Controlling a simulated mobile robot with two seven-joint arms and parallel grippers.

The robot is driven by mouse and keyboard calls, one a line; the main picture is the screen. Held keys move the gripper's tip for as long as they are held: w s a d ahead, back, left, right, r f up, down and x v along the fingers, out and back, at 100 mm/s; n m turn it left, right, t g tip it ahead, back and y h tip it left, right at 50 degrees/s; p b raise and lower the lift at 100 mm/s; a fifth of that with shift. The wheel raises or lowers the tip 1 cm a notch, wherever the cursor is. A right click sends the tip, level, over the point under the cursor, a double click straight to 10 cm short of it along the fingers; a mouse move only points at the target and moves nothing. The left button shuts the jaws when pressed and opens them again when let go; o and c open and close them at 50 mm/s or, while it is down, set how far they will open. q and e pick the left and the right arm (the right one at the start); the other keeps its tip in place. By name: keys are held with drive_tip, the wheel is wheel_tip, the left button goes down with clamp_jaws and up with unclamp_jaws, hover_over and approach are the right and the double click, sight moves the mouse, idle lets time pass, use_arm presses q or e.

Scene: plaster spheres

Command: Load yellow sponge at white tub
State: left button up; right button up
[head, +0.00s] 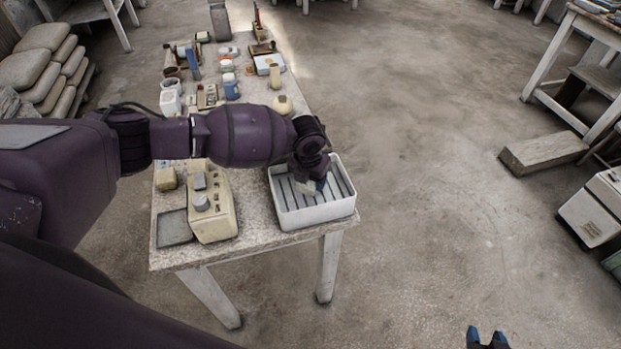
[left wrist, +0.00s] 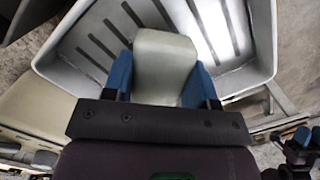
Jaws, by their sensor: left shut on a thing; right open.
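The white tub (head: 318,217) stands at the near right corner of the table, with dark slots in its floor. It also fills the upper part of the left wrist view (left wrist: 58,72). My left gripper (head: 315,186) is over the tub, its blue fingertips shut on a pale block, the yellow sponge (left wrist: 165,62), which looks cream-grey here. The sponge is inside the tub's outline; whether it touches the floor I cannot tell. My right gripper (head: 487,339) is open and empty, low at the bottom edge, away from the table.
A cream machine with a grey knob (head: 214,212) stands left of the tub, beside a dark square plate (head: 174,228). Mugs, boxes and other small items crowd the table (head: 255,232) farther back. The floor to the right is mostly clear.

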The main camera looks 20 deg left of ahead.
use_arm(q)
drive_tip(key=shift+r+p, duration=1.05)
drive_tip(key=shift+r, duration=1.3)
use_arm(e)
drive_tip(key=shift+s+r, duration=0.35)
drive_tip(key=shift+r, duration=0.45)
drive_tip(key=shift+w+r, duration=0.15)
drive_tip(key=shift+w, duration=0.15)
